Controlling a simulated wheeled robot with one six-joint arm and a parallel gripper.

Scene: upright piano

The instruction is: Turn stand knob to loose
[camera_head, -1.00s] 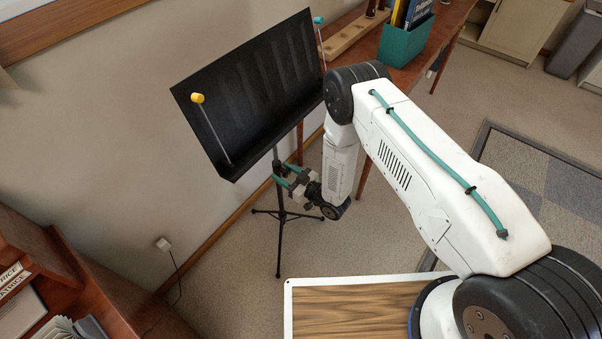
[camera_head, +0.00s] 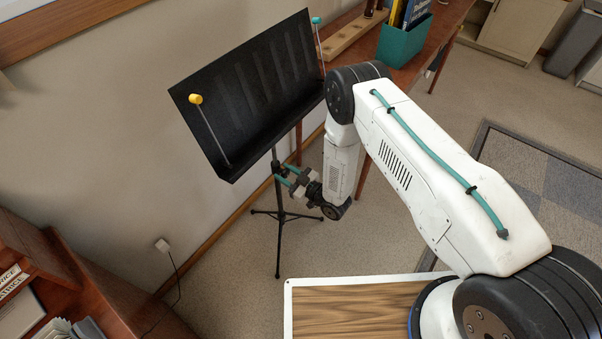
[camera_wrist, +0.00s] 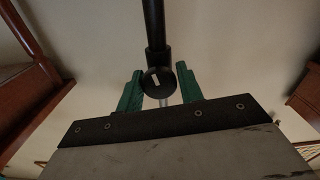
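The black music stand (camera_head: 250,85) stands upright by the wall, its desk tilted on a thin post. The stand knob (camera_wrist: 158,82) is a round black knob with a short white mark, slightly tilted from vertical, below the collar of the post in the wrist view. In the head view my gripper (camera_head: 287,176) is at the post just below the desk; the knob itself is hidden there.
A yellow-tipped rod (camera_head: 196,99) and a teal-tipped rod (camera_head: 317,21) stand at the desk's ends. A wooden table (camera_head: 425,55) with a teal box (camera_head: 404,42) is behind at right. The tripod legs (camera_head: 278,240) stand on open carpet.

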